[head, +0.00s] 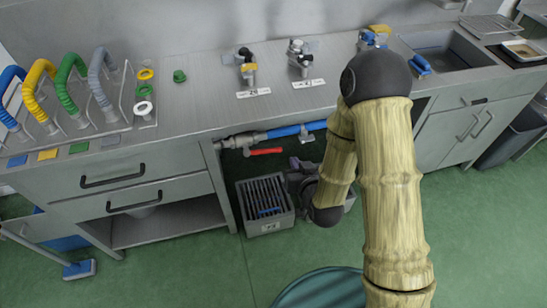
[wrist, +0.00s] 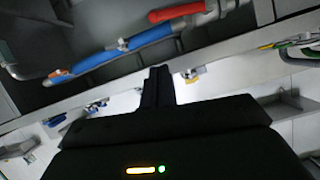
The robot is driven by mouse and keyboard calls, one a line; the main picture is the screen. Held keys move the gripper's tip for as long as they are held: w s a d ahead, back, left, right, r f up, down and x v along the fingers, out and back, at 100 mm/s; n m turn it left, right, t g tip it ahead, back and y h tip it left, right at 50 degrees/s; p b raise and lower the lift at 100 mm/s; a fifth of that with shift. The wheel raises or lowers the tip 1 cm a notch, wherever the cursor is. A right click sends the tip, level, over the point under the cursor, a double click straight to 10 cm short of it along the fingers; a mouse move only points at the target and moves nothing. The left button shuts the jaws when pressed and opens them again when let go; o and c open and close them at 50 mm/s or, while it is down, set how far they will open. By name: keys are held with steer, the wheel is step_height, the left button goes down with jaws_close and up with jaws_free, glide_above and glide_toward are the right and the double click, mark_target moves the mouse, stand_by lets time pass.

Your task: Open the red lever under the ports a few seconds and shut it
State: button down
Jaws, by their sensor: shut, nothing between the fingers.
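The red lever (head: 265,151) sits under the counter edge, just below a pipe with a blue section (head: 285,132). It lies nearly in line with the pipe. In the wrist view the red lever (wrist: 177,12) is at the top, close to the blue pipe (wrist: 130,50). Two metal ports (head: 247,68) (head: 301,58) with small labels stand on the counter above.
A grey slatted crate (head: 265,203) stands on the floor below the lever. Drawers (head: 130,187) are to the left, and a cabinet (head: 470,125) is to the right. Coloured hoses (head: 70,85) stand on the counter's left. A round teal object (head: 320,288) is in front.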

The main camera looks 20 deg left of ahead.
steer(key=shift+s+a+f+t+y+b, duration=0.15)
steer(key=shift+s+a+f+y+b, duration=0.15)
steer(key=shift+a+f, duration=0.2)
steer(key=shift+s+a+f+t+y+b, duration=0.1)
steer(key=shift+s+a+f+t+y, duration=0.1)
steer(key=shift+s+a+f, duration=0.25)
steer(key=shift+w+a+b, duration=0.1)
steer(key=shift+w+b, duration=0.05)
steer(key=shift+b, duration=0.15)
steer(key=b, duration=0.5)
glide_toward(277, 150)
steer(key=w+a+r, duration=0.3)
steer(key=a, duration=0.1)
steer(key=f, duration=0.1)
steer(key=w+a+f, duration=0.1)
steer(key=f, duration=0.1)
steer(key=shift+w+a+f, duration=0.25)
steer(key=shift+w+a, duration=0.05)
steer(key=shift+w, duration=0.05)
